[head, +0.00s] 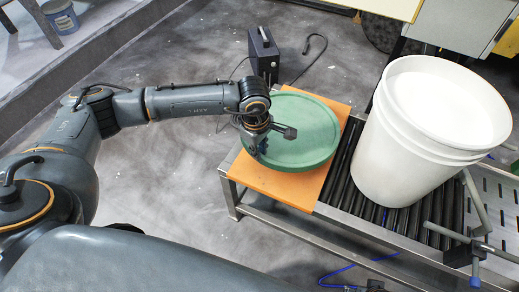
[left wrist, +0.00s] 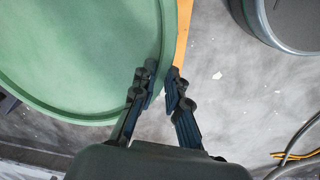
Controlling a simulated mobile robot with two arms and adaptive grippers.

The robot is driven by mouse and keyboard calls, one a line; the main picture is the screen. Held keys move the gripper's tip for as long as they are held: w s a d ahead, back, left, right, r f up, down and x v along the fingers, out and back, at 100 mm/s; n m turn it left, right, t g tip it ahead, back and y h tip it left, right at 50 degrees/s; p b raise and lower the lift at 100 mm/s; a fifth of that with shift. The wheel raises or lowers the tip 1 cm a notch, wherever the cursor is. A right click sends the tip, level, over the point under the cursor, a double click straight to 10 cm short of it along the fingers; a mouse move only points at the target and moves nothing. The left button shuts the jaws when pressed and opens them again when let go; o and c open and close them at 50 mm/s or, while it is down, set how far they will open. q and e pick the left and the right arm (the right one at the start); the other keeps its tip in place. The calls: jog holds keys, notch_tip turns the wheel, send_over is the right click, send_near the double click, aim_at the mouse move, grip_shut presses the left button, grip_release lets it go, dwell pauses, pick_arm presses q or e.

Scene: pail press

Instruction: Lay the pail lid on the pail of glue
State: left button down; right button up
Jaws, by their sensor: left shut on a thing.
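The green round pail lid (head: 310,130) lies on an orange board (head: 262,180) at the left end of a roller conveyor. My left gripper (head: 258,145) is at the near-left part of the lid and shut on its rim. In the left wrist view the fingers (left wrist: 164,88) pinch the edge of the green lid (left wrist: 85,50). The white pail of glue (head: 400,145) stands upright on the rollers to the right of the lid. Its top is open and white glue (head: 440,108) shows inside. My right gripper is not in view.
The conveyor's dark rollers (head: 340,190) show between board and pail. A grey stand with rods (head: 470,238) is close to the pail's near right side. A black box (head: 263,55) with a cable stands on the floor behind the board. A blue bucket (head: 60,17) is far left.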

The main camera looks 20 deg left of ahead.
pick_arm(q)
jog(key=shift+r+p, duration=0.6)
jog(key=shift+r, duration=0.5)
jog(key=shift+r+p, duration=0.5)
jog(key=shift+r, duration=0.25)
jog(key=shift+r+p, duration=0.4)
jog(key=shift+r, duration=0.3)
jog(key=shift+r+p, duration=0.6)
jog(key=shift+r, duration=0.4)
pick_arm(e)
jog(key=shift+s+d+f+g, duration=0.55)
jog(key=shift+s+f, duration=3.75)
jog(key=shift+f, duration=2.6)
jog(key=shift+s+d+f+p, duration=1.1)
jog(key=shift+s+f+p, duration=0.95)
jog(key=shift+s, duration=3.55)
pick_arm(q)
notch_tip(320, 180, up, 22)
jog(key=p, duration=0.7)
jog(key=shift+p, duration=0.4)
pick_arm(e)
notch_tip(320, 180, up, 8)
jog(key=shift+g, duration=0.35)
pick_arm(q)
jog(key=shift+r, duration=0.1)
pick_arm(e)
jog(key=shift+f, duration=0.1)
